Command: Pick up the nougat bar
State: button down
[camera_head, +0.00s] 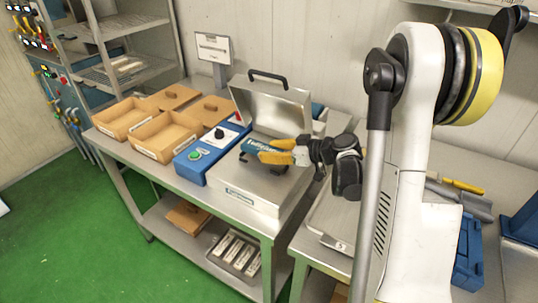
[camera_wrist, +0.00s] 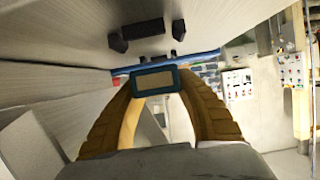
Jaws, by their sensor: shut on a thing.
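The nougat bar (camera_head: 256,145), in a teal-blue wrapper with light lettering, is between the yellow fingers of my gripper (camera_head: 264,151). In the wrist view the nougat bar (camera_wrist: 155,79) shows end-on, blue-edged with a paler middle, between both fingertips of my gripper (camera_wrist: 156,84). My gripper is shut on it. It is over the silver metal box (camera_head: 245,197), whose lid (camera_head: 272,105) stands open. I cannot tell whether the bar touches the box. My fingers hide part of the bar.
A blue control box (camera_head: 205,155) with a black knob stands left of the metal box. Brown trays (camera_head: 165,135) and a small sign (camera_head: 213,47) are farther left. The raised lid is close behind my gripper. A second table (camera_head: 320,225) is at right.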

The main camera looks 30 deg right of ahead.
jog(key=s+d+p, duration=0.2)
jog(key=s+d, duration=0.8)
jog(key=s, duration=0.5)
jog(key=s+a+b, duration=0.3)
jog(key=s+a, duration=0.2)
jog(key=a, duration=0.3)
jog(key=s+a+b, duration=0.3)
jog(key=s+a, duration=0.3)
jog(key=a, duration=0.3)
jog(key=shift+s, duration=0.2)
jog(key=shift+a, duration=0.2)
